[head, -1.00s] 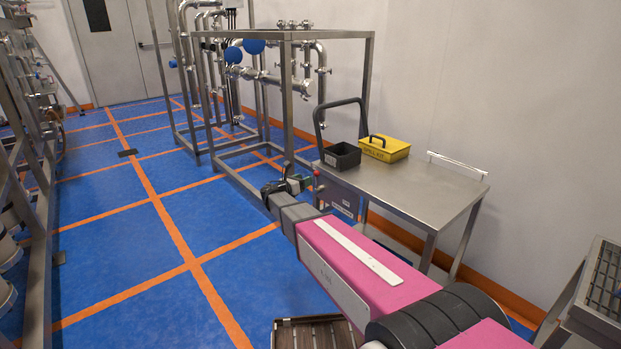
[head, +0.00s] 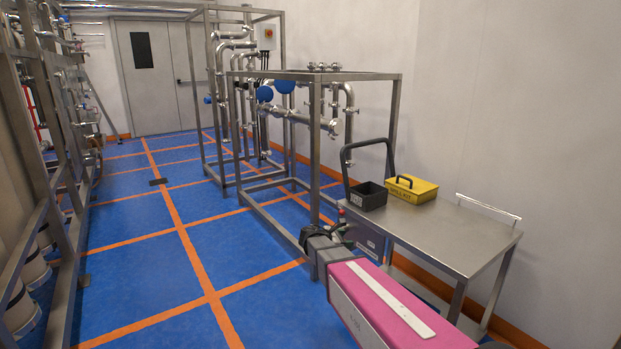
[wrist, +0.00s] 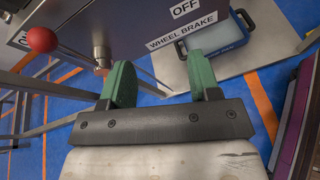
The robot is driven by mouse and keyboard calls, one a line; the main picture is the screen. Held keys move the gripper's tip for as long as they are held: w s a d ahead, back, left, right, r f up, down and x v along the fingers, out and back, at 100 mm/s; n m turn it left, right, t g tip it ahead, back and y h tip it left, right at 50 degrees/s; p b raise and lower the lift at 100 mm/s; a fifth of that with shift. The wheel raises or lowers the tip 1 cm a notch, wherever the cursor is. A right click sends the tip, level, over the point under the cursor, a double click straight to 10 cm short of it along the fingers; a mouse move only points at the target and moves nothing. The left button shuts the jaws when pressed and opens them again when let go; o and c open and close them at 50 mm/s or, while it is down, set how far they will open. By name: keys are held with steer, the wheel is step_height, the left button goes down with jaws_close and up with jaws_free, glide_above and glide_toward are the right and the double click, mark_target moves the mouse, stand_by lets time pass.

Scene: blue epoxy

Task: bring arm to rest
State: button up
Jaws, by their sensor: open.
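My arm, with its pink and white cover, reaches forward from the lower right in the head view. My gripper (head: 342,228) is at its end, in front of the near side of the steel table (head: 470,238). In the wrist view my gripper (wrist: 160,85) shows two green fingers set wide apart with nothing between them. Beyond the fingers is a grey panel (wrist: 130,22) with labels reading OFF and WHEEL BRAKE. A red ball knob (wrist: 41,39) on a metal lever stands at its left, apart from the fingers.
A black open bin (head: 370,196) and a yellow spill kit box (head: 412,190) stand on the table. A steel pipe frame (head: 314,140) stands behind my gripper. Another rack (head: 62,200) lines the left. The blue floor (head: 140,270) between them is clear.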

steer(key=s+d+f+m+g+y, duration=0.3)
steer(key=s+m, duration=0.2)
steer(key=s, duration=0.2)
steer(key=s+d+f+m+g+y, duration=0.2)
steer(key=s+d+f+m, duration=0.1)
steer(key=s+m, duration=0.25)
steer(key=s+a+m+g+y, duration=0.1)
steer(key=s+m+g+y, duration=0.1)
steer(key=s+m+y, duration=0.5)
steer(key=s+m, duration=0.3)
steer(key=s, duration=0.1)
steer(key=shift+s+f, duration=0.35)
steer(key=shift+s, duration=0.05)
steer(key=shift+a+m, duration=0.1)
steer(key=shift+m, duration=0.15)
steer(key=shift+c, duration=1.3)
